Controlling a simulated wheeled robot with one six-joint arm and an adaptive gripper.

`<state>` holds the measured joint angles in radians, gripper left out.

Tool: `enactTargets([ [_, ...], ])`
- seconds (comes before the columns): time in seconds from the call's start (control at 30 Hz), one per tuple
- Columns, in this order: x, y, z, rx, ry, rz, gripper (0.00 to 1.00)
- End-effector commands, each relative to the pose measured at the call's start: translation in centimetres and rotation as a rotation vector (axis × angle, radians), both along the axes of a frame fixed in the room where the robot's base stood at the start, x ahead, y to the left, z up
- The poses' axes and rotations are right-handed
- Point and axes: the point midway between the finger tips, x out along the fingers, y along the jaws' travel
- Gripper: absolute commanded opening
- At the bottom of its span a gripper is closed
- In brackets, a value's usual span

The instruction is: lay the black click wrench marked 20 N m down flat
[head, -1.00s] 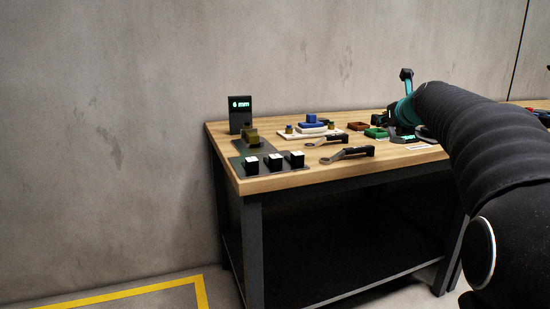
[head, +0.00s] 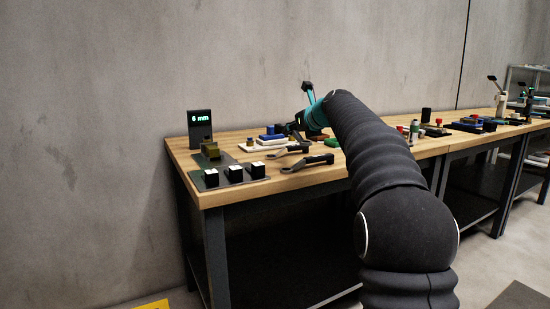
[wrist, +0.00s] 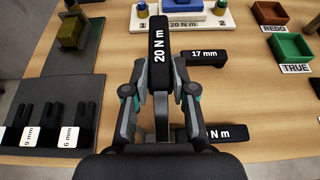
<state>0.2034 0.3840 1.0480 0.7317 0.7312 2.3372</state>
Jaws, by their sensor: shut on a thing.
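My gripper (wrist: 159,92) is shut on the black click wrench (wrist: 159,50) marked 20 N m. Its black handle points away from me in the wrist view, and its grey metal part runs back between the fingers toward the palm. The handle looks raised above the wooden bench top (wrist: 105,60); its exact height and tilt I cannot tell. In the head view my gripper is small and dark over the bench near the blue block (head: 272,132), and the wrench is hard to make out there.
A white board (wrist: 222,24) labelled 20 N m stands beyond the handle. Trays marked REDO (wrist: 270,12) and TRUE (wrist: 293,47) are at right. A dark plate (wrist: 68,90) with black blocks is at left. The display (head: 200,125) reads 6 mm. Bare wood shows between.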

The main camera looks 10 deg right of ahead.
Motion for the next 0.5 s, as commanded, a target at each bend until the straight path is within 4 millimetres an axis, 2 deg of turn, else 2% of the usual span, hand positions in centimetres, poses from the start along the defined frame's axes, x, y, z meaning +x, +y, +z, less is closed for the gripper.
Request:
enactTargets([
  [0.03, 0.2, 1.2, -0.9, -0.001, 0.001, 0.003, 0.00],
  [0.2, 0.7, 3.9, -2.4, -0.001, 0.000, 0.001, 0.00],
  [0.33, 0.9, 4.9, -3.0, -0.001, 0.000, -0.001, 0.00],
  [0.5, 1.0, 5.2, -3.9, -0.001, 0.000, -0.002, 0.00],
])
